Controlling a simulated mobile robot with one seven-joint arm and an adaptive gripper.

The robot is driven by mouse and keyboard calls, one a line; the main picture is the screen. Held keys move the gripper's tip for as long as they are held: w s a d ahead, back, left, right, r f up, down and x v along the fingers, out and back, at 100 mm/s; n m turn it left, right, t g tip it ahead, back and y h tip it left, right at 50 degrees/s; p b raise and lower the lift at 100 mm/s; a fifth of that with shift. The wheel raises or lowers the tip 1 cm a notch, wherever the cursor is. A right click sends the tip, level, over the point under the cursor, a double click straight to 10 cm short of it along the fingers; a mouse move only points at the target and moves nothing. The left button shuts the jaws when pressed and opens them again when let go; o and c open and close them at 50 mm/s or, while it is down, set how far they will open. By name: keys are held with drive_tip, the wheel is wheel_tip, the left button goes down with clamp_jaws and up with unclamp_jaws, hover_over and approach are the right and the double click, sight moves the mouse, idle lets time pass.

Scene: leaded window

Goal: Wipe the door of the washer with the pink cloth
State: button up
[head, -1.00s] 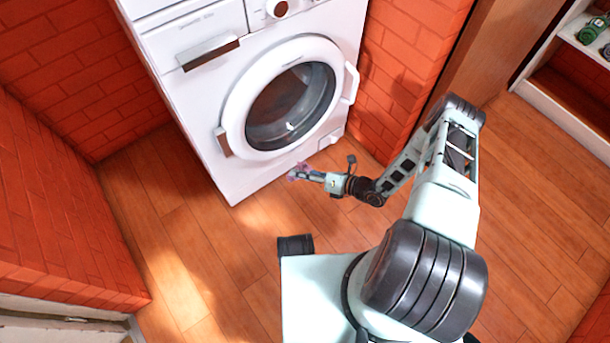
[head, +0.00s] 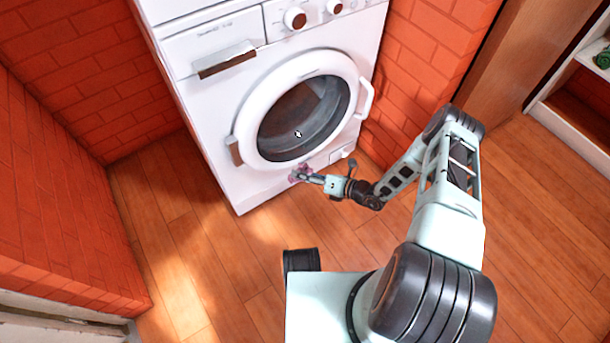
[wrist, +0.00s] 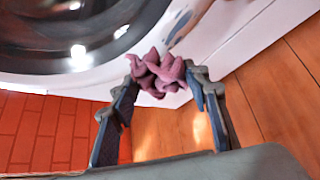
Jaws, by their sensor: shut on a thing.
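The white washer (head: 205,110) stands against the brick wall, its round door (head: 300,112) shut. The door has a white rim and dark glass, and it also fills the top of the wrist view (wrist: 75,30). My gripper (head: 307,178) is at the lower edge of the door in the head view. In the wrist view my gripper (wrist: 160,80) is shut on the crumpled pink cloth (wrist: 158,72), which bunches out past the fingertips. The cloth is close to the door's lower rim; I cannot tell whether it touches.
Red brick walls (head: 60,150) stand at the left and behind the washer. A white shelf (head: 570,125) is at the far right. The wooden floor (head: 215,245) is clear in front of the washer.

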sight(310, 158)
drive_tip(key=shift+w+a+b, duration=0.6)
drive_tip(key=shift+w+a, duration=0.05)
drive_tip(key=shift+w, duration=0.3)
idle(0.5)
drive_tip(key=shift+w+d+f+b, duration=0.1)
drive_tip(key=shift+w+d+b, duration=0.25)
drive_tip(key=shift+d, duration=0.1)
drive_tip(key=shift+w+d+b, duration=0.2)
drive_tip(key=shift+d+b, duration=0.15)
drive_tip(key=shift+d, duration=0.1)
drive_tip(key=shift+w+d, duration=0.8)
drive_tip(key=shift+d, duration=0.3)
drive_tip(key=shift+w+d, duration=0.8)
drive_tip(key=shift+d, duration=0.3)
drive_tip(key=shift+s+a+p, duration=0.45)
drive_tip(key=shift+s+a, duration=0.25)
drive_tip(key=shift+a, duration=0.4)
drive_tip(key=shift+s+a+p, duration=0.5)
drive_tip(key=shift+s+a, duration=0.2)
drive_tip(key=shift+a, duration=0.35)
drive_tip(key=shift+s+a+p, duration=0.45)
drive_tip(key=shift+s+a, duration=0.25)
drive_tip(key=shift+a, duration=0.4)
drive_tip(key=shift+r, duration=0.2)
drive_tip(key=s+d+p, duration=0.1)
drive_tip(key=s+d, duration=0.2)
drive_tip(key=s, duration=0.2)
drive_tip(key=shift+d+p, duration=0.3)
